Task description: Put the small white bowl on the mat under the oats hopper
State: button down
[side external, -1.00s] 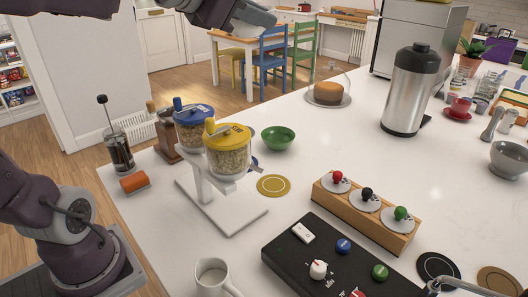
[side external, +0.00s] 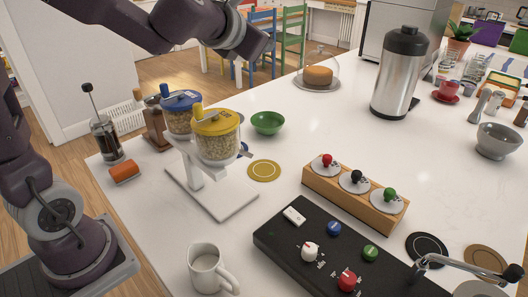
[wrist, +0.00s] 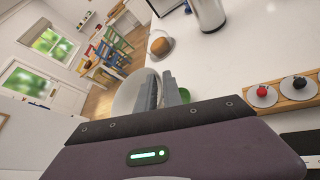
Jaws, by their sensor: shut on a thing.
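My gripper (wrist: 160,90) is shut on the small white bowl (wrist: 128,92) in the wrist view; the bowl is tilted, off the counter. In the side view, my arm's end is raised at the top, above and behind the hoppers; I cannot make out the bowl there. The yellow-lidded hopper (side external: 218,146) holds pale flakes, the blue-lidded hopper (side external: 179,121) something browner; I cannot read their labels. Both are on a white stand (side external: 225,198). A round yellow mat (side external: 264,170) lies right of the yellow-lidded hopper. A bit of blue shows behind that hopper, mostly hidden.
A green bowl (side external: 267,123) stands behind the yellow mat. A wooden block with colored knobs (side external: 355,197) is to the right, a black control panel (side external: 335,255) in front. A white jug (side external: 208,270) stands front left. Open counter lies between the green bowl and steel flask (side external: 400,75).

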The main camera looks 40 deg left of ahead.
jog(key=d+f+n+g+y, duration=0.1)
jog(key=f, duration=0.8)
jog(key=w+d+f+n+y, duration=0.1)
jog(key=d+f, duration=0.1)
jog(key=f, duration=0.8)
jog(key=w+d+f+n+g+y, duration=0.1)
jog(key=f, duration=0.8)
jog(key=shift+w+d+f+n+g+y, duration=0.2)
jog(key=shift+w+d+n+g+y, duration=0.1)
jog(key=shift+n+y, duration=0.1)
jog(key=shift+f, duration=0.2)
jog(key=c, duration=1.9)
grip_release()
jog(key=shift+f, duration=0.2)
jog(key=shift+c, duration=0.2)
jog(key=o, duration=0.4)
jog(key=shift+o, duration=0.2)
jog(key=shift+r, duration=0.1)
jog(key=v, duration=1.2)
jog(key=shift+s+r, duration=0.1)
jog(key=shift+r, duration=0.05)
